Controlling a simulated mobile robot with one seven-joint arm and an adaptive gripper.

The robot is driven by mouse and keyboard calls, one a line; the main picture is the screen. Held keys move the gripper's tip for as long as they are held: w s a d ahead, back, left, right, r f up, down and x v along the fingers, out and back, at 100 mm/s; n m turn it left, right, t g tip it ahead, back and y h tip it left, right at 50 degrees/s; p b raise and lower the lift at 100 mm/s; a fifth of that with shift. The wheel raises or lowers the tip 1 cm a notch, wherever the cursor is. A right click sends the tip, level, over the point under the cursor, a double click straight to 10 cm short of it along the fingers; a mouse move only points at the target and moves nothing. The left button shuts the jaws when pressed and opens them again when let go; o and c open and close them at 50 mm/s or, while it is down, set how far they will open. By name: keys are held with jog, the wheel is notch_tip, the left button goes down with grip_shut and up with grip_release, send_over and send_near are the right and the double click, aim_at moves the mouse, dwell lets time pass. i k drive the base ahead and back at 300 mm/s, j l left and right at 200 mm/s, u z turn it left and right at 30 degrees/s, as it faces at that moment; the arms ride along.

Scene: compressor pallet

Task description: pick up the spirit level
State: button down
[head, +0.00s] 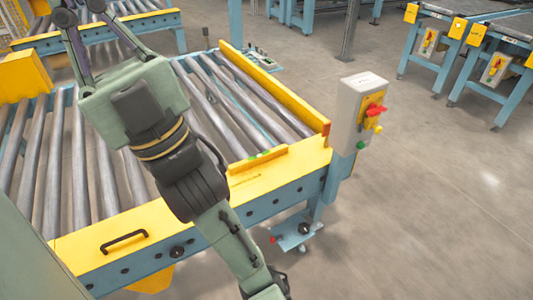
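My gripper (81,12) is at the top left of the head view, over the rollers and well away from the level. Its two fingers are apart, with nothing visible between them. The fingertips are close to the top edge of the picture, so their detail is hard to see. My arm crosses the ledge to the left of the level, without covering it.
The roller conveyor (225,108) has a raised yellow side rail (262,80) behind the level. A grey control box (350,112) with red and yellow switches stands to the level's right. A black handle (124,241) sits on the ledge's left. Open floor lies to the right.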

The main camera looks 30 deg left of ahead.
aim_at(234, 169)
jog(key=i+j+u, duration=0.5)
jog(key=j+u, duration=0.15)
jog(key=i+j+u, duration=0.35)
